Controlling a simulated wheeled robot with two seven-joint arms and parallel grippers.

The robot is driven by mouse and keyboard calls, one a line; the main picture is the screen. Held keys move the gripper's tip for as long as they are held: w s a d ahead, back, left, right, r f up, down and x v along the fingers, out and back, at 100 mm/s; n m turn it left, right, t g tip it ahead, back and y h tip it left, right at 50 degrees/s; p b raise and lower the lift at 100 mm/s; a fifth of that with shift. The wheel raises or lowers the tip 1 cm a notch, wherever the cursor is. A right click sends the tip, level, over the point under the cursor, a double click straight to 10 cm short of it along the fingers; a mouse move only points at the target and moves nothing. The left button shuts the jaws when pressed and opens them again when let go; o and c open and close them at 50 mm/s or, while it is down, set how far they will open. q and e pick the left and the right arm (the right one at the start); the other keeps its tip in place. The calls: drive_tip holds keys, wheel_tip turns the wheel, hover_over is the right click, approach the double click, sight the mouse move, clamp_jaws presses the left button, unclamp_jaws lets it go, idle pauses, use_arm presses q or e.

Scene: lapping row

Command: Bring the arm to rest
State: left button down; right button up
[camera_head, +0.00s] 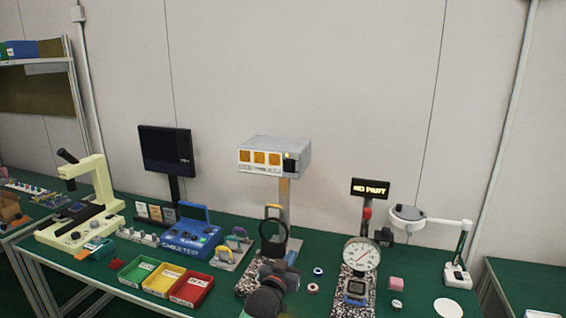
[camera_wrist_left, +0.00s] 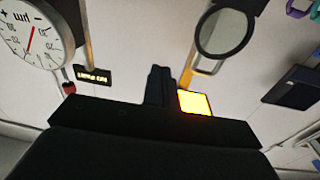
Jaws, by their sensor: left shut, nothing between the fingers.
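My left gripper (camera_head: 274,248) comes in from the bottom middle of the head view. It is above the bench among the instruments, in front of the post with the dark ring (camera_head: 273,229). In the left wrist view its dark fingers (camera_wrist_left: 158,86) are together with nothing between them. The wrist view looks up past the ring (camera_wrist_left: 225,31) to the wall. The dial gauge (camera_wrist_left: 33,36) is at its upper left, and a lit yellow panel (camera_wrist_left: 194,102) is beside the fingers. My right gripper is not in view.
The green bench (camera_head: 330,247) holds a dial gauge stand (camera_head: 360,254) just right of the gripper. Green, yellow and red trays (camera_head: 191,288) and a blue tester (camera_head: 190,240) stand left. A microscope (camera_head: 90,205) is far left, a magnifier lamp (camera_head: 407,213) at right. Small rings and blocks lie near the gauge.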

use_arm(q)
drive_tip(key=s+a+f+n+g+y, duration=0.1)
drive_tip(key=s+a+f+g+y, duration=0.1)
drive_tip(key=s+a+f+g, duration=0.5)
drive_tip(key=s+a+f+n+g+y, duration=0.1)
drive_tip(key=s+a+f+g+y, duration=0.2)
drive_tip(key=s+f, duration=0.7)
drive_tip(key=s+a+f+g, duration=0.2)
drive_tip(key=s+f, duration=0.3)
drive_tip(key=s, duration=0.6)
drive_tip(key=s+a+f+g, duration=0.1)
drive_tip(key=s+a+f, duration=0.2)
drive_tip(key=s, duration=0.7)
drive_tip(key=s+a+f+g, duration=0.2)
drive_tip(key=s+f, duration=0.4)
drive_tip(key=s, duration=0.5)
drive_tip(key=shift+s+a+f+n+g+y, duration=0.3)
drive_tip(key=shift+s+a+f+n, duration=0.1)
drive_tip(key=shift+a, duration=0.1)
